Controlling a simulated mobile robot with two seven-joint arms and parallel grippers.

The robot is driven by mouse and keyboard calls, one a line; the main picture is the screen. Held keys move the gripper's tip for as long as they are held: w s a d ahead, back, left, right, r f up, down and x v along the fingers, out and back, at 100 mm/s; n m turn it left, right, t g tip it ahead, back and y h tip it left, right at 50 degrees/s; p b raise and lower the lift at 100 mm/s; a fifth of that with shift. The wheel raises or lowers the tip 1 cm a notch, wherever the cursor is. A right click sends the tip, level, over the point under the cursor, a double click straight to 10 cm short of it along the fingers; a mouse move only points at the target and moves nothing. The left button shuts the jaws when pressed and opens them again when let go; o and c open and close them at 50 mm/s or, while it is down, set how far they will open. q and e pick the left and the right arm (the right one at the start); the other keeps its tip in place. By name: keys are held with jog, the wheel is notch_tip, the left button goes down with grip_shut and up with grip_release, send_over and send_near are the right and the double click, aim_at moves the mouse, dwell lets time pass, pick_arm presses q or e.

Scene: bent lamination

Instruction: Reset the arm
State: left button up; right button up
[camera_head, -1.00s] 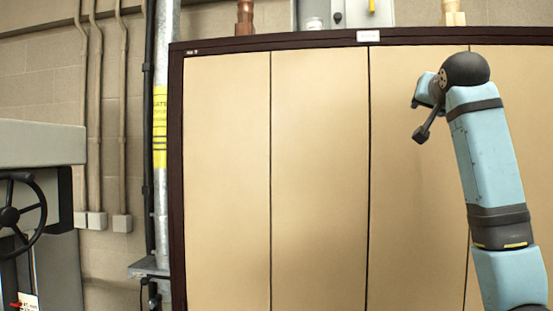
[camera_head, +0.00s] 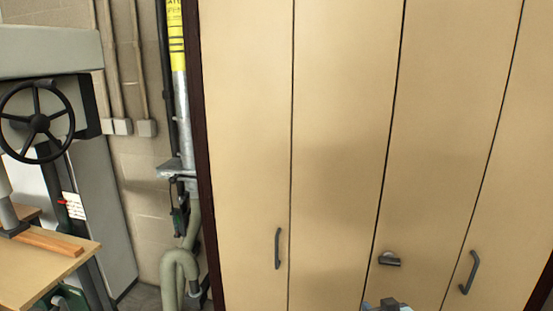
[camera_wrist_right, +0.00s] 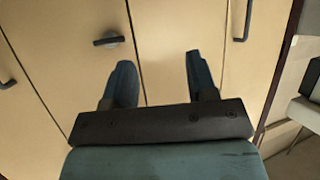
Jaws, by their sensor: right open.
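My right gripper (camera_head: 387,304) barely shows at the bottom edge of the head view, in front of the tall tan cabinet (camera_head: 340,150). In the right wrist view, its two dark teal fingers (camera_wrist_right: 158,72) stand apart with nothing between them. They point toward the cabinet doors (camera_wrist_right: 160,25). The rest of my right arm is out of the head view. My left gripper is not in view.
The cabinet has dark handles (camera_head: 278,248) and a latch (camera_head: 389,259). A machine with a black handwheel (camera_head: 37,122) and a wooden table (camera_head: 40,262) stands at the left. A pale hose (camera_head: 175,268) hangs beside the cabinet.

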jog(key=s+a+f, duration=0.1)
jog(key=s+f, duration=0.4)
jog(key=s, duration=0.5)
jog(key=s+a+f+n+g+y, duration=0.1)
jog(key=s+f, duration=0.4)
jog(key=s, duration=0.5)
jog(key=s+a+f+g+y, duration=0.1)
jog(key=s+a+f, duration=0.2)
jog(key=s+f, duration=0.3)
jog(key=s, duration=0.4)
jog(key=shift+a, duration=0.25)
